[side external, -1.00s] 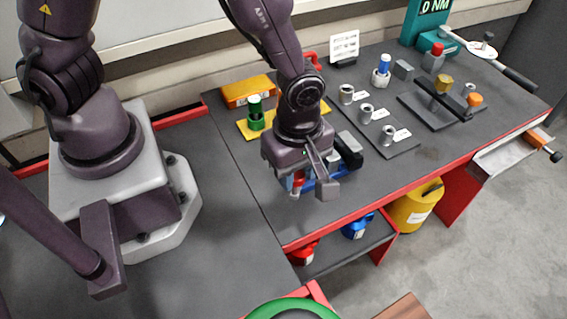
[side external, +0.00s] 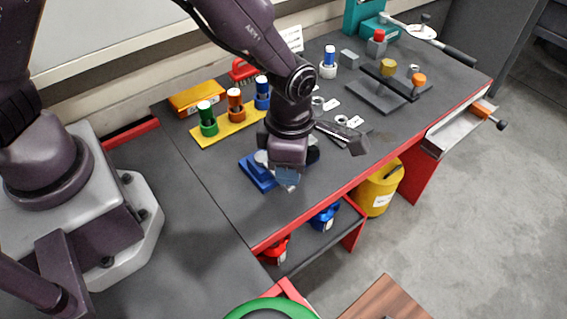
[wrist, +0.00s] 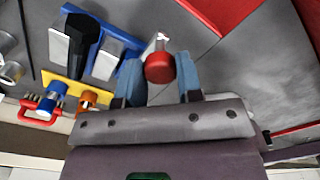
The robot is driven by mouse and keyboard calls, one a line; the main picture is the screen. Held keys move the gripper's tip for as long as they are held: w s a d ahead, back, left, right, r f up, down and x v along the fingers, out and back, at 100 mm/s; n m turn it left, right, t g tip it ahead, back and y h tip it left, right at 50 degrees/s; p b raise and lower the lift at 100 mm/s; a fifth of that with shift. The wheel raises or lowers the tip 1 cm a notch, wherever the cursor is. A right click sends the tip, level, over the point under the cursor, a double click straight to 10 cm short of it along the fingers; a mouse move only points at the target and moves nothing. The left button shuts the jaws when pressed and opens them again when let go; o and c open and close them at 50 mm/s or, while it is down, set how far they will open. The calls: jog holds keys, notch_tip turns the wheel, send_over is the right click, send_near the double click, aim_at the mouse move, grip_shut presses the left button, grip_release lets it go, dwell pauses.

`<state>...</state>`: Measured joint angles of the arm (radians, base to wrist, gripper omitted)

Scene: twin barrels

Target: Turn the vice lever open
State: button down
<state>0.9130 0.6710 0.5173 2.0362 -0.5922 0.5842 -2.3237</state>
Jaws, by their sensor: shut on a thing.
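The vice has a blue body (side external: 257,172) on the bench and lies left of my gripper in the side view. In the wrist view its blue frame (wrist: 128,39) holds two grey jaw blocks with a black piece (wrist: 85,38) between them. The lever's red knob (wrist: 160,67) sits between my blue fingers, with a pale metal part beyond it. My gripper (side external: 287,181) is low over the bench near the vice, and its fingertips (wrist: 158,74) are shut on the knob. My wrist hides part of the vice and the lever in the side view.
A yellow rack (side external: 222,132) with green, orange and blue-topped pieces stands behind the vice. An orange box (side external: 197,98) and red handle (side external: 243,68) are farther back. Grey sockets with labels and a dark fixture (side external: 376,97) are to the right. The red front edge (side external: 315,212) is close.

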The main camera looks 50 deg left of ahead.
jog(key=shift+w, duration=0.2)
dwell(0.3)
jog(key=c, duration=0.8)
grip_release()
notch_tip(320, 180, up, 13)
